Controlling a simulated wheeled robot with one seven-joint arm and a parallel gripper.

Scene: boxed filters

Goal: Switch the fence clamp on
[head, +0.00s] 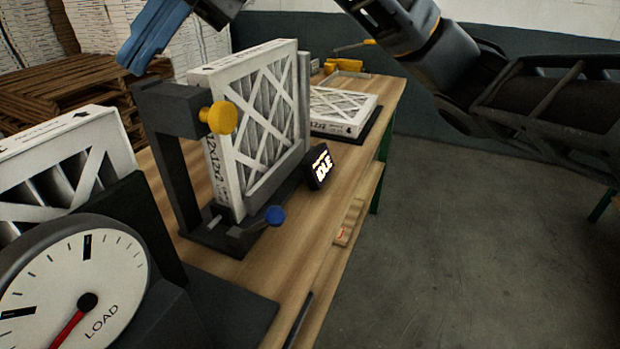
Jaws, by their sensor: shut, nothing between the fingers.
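The clamp fixture (172,150) is a dark upright frame on the wooden bench, with a boxed filter (262,120) standing upright in it. A yellow knob (218,117) sits on its upper arm. A small black display (321,167) beside the fixture reads "IDLE". My gripper (128,62) is at the upper left, above and apart from the fixture's top. Its blue-grey fingers are shut and empty, pointing down to the left. Part of it is cut off by the top edge.
A large dial gauge (85,290) marked "LOAD" stands at front left, with another filter (60,165) behind it. A flat filter (342,108) and yellow tools (345,66) lie at the bench's far end. Pallets (70,95) stand behind. The floor (450,250) at right is clear.

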